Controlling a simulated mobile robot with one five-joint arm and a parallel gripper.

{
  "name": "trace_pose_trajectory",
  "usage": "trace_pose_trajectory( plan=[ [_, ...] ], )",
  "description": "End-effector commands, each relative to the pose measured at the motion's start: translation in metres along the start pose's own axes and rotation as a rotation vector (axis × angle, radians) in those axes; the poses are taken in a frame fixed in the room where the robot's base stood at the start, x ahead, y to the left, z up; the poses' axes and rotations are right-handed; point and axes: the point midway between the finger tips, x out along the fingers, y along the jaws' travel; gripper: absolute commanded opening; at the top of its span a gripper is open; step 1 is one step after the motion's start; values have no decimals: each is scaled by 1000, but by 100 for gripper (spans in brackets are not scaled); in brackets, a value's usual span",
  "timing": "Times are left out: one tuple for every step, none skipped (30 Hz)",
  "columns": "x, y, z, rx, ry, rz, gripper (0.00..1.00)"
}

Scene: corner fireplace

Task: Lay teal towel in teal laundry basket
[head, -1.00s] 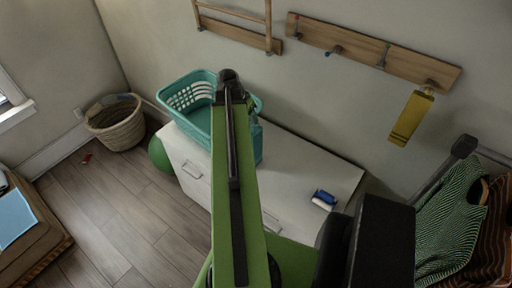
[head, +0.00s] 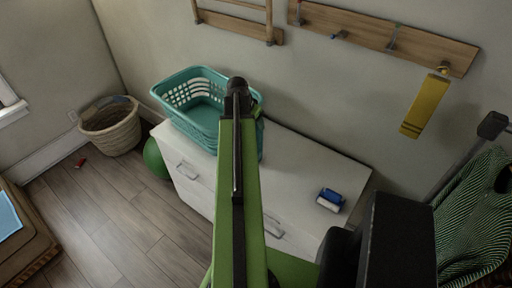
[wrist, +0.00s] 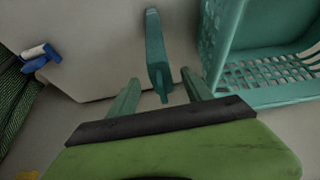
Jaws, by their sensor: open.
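The teal laundry basket (head: 178,84) stands on the left end of the white cabinet; it also shows at upper right in the wrist view (wrist: 222,50). A narrow teal piece, seemingly the teal towel (wrist: 156,45), shows upright in the wrist view, left of the basket and apart from it. In the head view only a teal sliver (head: 260,140) shows beside my arm. My gripper (wrist: 160,76) is open, its two fingers on either side of the towel's lower end. I cannot tell whether they touch it. My arm hides the gripper's fingers in the head view.
A blue-and-white brush (head: 330,200) lies on the white cabinet (head: 300,170). A wicker basket (head: 112,130) and a green ball (head: 155,158) are on the floor at left. A yellow strap (head: 426,105) hangs from the wall rail. A green striped cloth (head: 475,220) is at right.

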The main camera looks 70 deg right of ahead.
Motion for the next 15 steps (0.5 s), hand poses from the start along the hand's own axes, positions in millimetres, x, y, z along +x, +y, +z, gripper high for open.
trace_pose_trajectory(
  plan=[
    [17,-1,3,0,0,0,58],
    [22,-1,3,0,0,0,58],
    [30,-2,4,0,0,0,58],
    [35,-2,4,0,0,0,58],
    [39,-2,4,0,0,0,58],
    [42,-2,3,-1,0,0,58],
    [43,-1,3,-1,0,0,58],
    [43,-1,2,-1,0,0,58],
    [42,-1,2,-1,0,0,58],
    [41,-1,1,-1,0,0,58],
    [40,-1,1,-1,0,0,58],
    [40,-1,1,-1,0,0,58],
    [40,-1,1,-1,0,0,58],
    [40,-1,1,-1,0,0,56],
    [39,-1,1,-1,0,0,50]
  ],
)
